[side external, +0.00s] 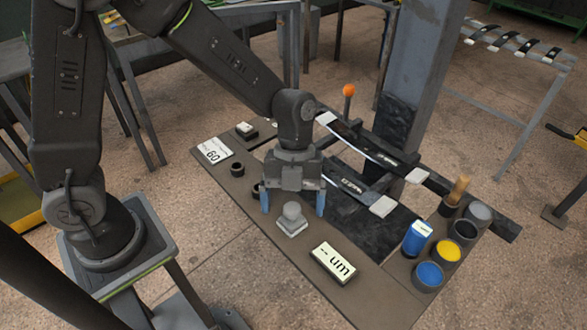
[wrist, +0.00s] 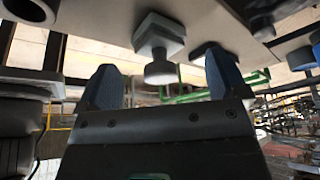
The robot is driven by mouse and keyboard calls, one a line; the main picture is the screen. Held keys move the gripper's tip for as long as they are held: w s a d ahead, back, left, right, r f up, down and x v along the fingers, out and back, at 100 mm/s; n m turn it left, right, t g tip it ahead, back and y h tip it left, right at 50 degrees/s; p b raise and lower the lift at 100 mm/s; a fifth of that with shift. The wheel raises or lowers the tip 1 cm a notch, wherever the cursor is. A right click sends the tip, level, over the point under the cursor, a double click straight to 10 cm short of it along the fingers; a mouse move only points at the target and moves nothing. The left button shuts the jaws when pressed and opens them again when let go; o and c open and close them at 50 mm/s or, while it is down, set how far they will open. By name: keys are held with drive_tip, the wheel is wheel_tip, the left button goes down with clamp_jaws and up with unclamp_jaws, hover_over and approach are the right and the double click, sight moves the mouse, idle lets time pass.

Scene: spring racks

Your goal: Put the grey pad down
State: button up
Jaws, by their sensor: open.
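The grey pad (side external: 292,226) is a square block with a round knob on top. It stands upright on the dark bench board (side external: 245,200), knob up, in the side view. My gripper (side external: 293,211) is open, with one blue finger on either side of the knob and no visible contact. In the wrist view, which looks upside down, the pad (wrist: 160,38) shows just beyond the fingertips of my gripper (wrist: 164,75), its knob lined up with the gap between them. Nothing is held.
A cream meter (side external: 333,263) lies right of the pad. Dark rings (side external: 238,169) and a white "60" card (side external: 215,150) are to the left. Blue, yellow and grey pots (side external: 428,277) and a blue can (side external: 417,238) crowd the right end. Leaf springs (side external: 360,140) lie behind, beside a post.

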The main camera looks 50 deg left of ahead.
drive_tip(key=v, duration=0.9)
drive_tip(key=s+a+r+n+t+y, duration=0.1)
drive_tip(key=s+a+r+n+t, duration=0.3)
drive_tip(key=n, duration=0.9)
drive_tip(key=s+a+r+n+t+y, duration=0.2)
drive_tip(key=s+a+r+n+t, duration=0.2)
drive_tip(key=n, duration=1)
drive_tip(key=s+a, duration=0.2)
drive_tip(key=s, duration=0.2)
drive_tip(key=shift+a+t, duration=0.3)
drive_tip(key=shift+t, duration=0.1)
